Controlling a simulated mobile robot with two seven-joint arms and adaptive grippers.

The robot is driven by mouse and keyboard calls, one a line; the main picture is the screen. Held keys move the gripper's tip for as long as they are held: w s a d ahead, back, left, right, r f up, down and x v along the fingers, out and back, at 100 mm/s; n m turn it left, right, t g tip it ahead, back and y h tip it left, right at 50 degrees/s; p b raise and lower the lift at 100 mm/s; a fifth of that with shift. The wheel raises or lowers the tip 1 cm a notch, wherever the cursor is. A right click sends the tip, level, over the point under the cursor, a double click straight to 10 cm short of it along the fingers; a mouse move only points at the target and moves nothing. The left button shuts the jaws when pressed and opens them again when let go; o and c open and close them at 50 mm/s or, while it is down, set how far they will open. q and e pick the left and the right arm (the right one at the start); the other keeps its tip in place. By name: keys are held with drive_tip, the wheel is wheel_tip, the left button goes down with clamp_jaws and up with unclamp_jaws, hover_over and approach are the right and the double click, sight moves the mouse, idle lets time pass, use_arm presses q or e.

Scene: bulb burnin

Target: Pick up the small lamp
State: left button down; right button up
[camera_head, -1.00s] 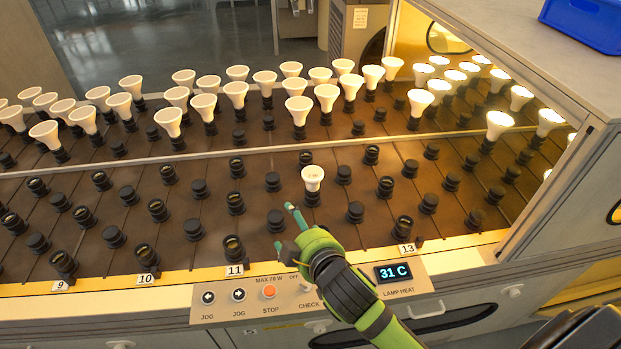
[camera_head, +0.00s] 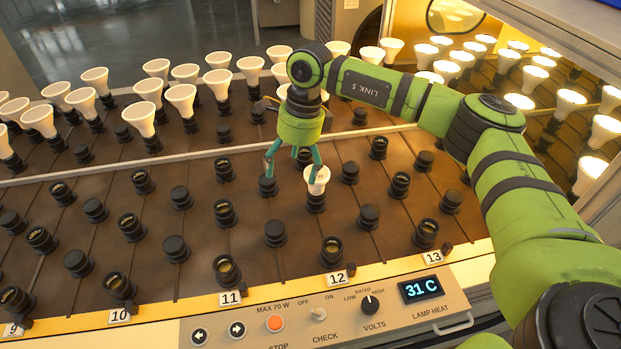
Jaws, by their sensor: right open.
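The small lamp (camera_head: 317,184) is white and short. It stands upright in a black socket (camera_head: 315,204) in the lower field of the rack, behind the number 12 tag. The other finger is left of the lamp, by a neighbouring black socket. Nothing is between the fingers. My left gripper is out of view.
Rows of black sockets (camera_head: 275,233) surround the lamp. Larger white lamps (camera_head: 181,98) stand behind the rail, and glowing ones (camera_head: 568,101) at the right. A control panel (camera_head: 345,318) with a 31 C display (camera_head: 421,289) runs along the front.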

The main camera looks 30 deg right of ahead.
sight(317, 186)
drive_tip(key=shift+h, duration=0.9)
drive_tip(key=d, duration=0.1)
drive_tip(key=d+r, duration=0.1)
drive_tip(key=d, duration=0.3)
drive_tip(key=shift+w+d+r, duration=0.2)
drive_tip(key=shift+d+r, duration=0.05)
drive_tip(key=shift+s+d+f, duration=0.1)
drive_tip(key=shift+d+f, duration=0.1)
drive_tip(key=shift+d, duration=0.05)
drive_tip(key=f, duration=0.1)
drive_tip(key=f+p, duration=0.1)
drive_tip(key=f, duration=0.3)
drive_tip(key=shift+s+a+f, duration=0.15)
drive_tip(key=shift+s, duration=0.2)
drive_tip(key=shift+w+f, duration=0.1)
drive_tip(key=shift+f, duration=0.4)
drive_tip(key=c, duration=1.3)
